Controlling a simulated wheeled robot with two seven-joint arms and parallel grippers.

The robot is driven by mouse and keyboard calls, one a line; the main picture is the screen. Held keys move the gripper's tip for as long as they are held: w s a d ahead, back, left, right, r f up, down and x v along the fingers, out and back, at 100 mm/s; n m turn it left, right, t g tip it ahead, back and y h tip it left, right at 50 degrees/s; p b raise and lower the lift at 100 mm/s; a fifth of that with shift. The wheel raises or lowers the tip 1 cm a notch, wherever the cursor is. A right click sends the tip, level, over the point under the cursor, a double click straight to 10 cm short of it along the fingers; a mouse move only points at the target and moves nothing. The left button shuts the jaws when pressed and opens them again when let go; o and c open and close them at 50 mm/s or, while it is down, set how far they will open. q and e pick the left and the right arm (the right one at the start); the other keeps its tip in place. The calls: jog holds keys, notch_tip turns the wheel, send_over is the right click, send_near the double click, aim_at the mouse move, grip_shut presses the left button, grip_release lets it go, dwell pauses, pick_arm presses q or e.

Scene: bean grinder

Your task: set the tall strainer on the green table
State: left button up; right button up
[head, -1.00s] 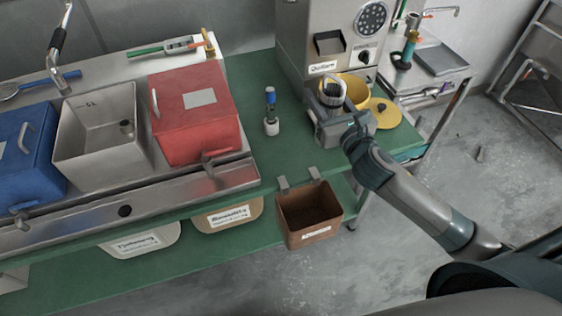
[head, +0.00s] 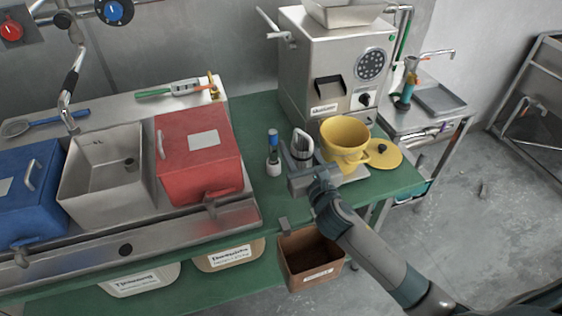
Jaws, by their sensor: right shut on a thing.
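The tall strainer (head: 301,145), a pale metal cylinder with a looped rim, stands upright left of the yellow pot. My right gripper (head: 302,171) is shut on its lower part and hides its base. I cannot tell whether the strainer touches the green table (head: 262,111) or hangs just above it. My left gripper is out of view.
A small blue-topped tool (head: 273,155) stands close on the left. The steel grinder (head: 318,65) is behind. A brown bin (head: 311,257) hangs at the front edge.

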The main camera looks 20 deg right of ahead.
jog(key=a+f, duration=0.1)
jog(key=w+a, duration=0.1)
jog(key=w+a+f, duration=0.1)
jog(key=shift+a+f, duration=0.3)
jog(key=shift+a, duration=0.05)
jog(key=shift+f, duration=0.1)
jog(key=shift+f, duration=1.9)
jog(key=shift+f, duration=0.2)
jog(key=o, duration=1.4)
jog(key=shift+r, duration=0.1)
